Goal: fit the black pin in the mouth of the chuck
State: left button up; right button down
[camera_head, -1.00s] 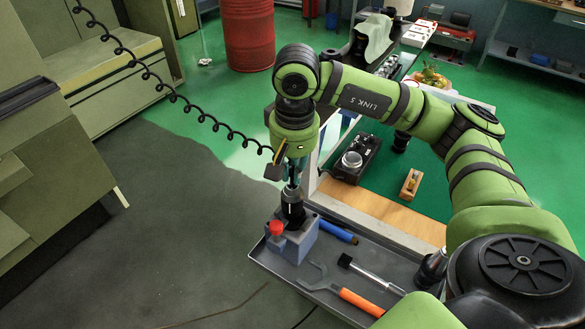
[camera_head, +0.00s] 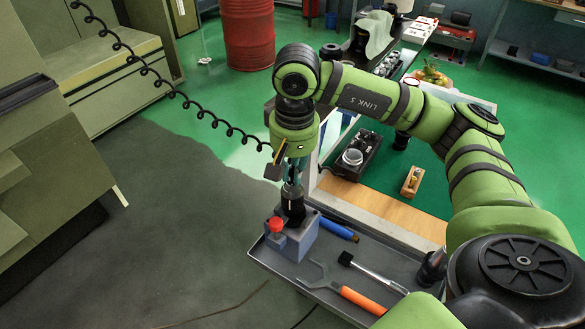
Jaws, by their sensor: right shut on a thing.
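My right gripper (camera_head: 293,183) points straight down above a grey-blue block (camera_head: 297,243) with a red knob (camera_head: 275,225). The block stands at the left end of the grey tray. A black cylindrical piece, apparently the chuck (camera_head: 293,208), stands upright on the block directly below the fingertips. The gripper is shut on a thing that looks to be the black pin. The pin is too small and too covered by the fingers to make out. I cannot tell whether its tip is inside the chuck's mouth or just above it. My left gripper is not in view.
The grey tray (camera_head: 318,272) also holds a blue-handled tool (camera_head: 338,230), an orange-handled wrench (camera_head: 350,296), a black-headed hammer-like tool (camera_head: 372,272) and a black holder (camera_head: 432,268). Behind are a black device (camera_head: 355,158) and a small wooden block (camera_head: 412,182). A coiled cable hangs at left.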

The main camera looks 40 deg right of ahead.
jog(key=c, duration=1.2)
grip_release()
jog(key=shift+r, duration=0.1)
notch_tip(320, 180, up, 12)
jog(key=shift+s, duration=0.35)
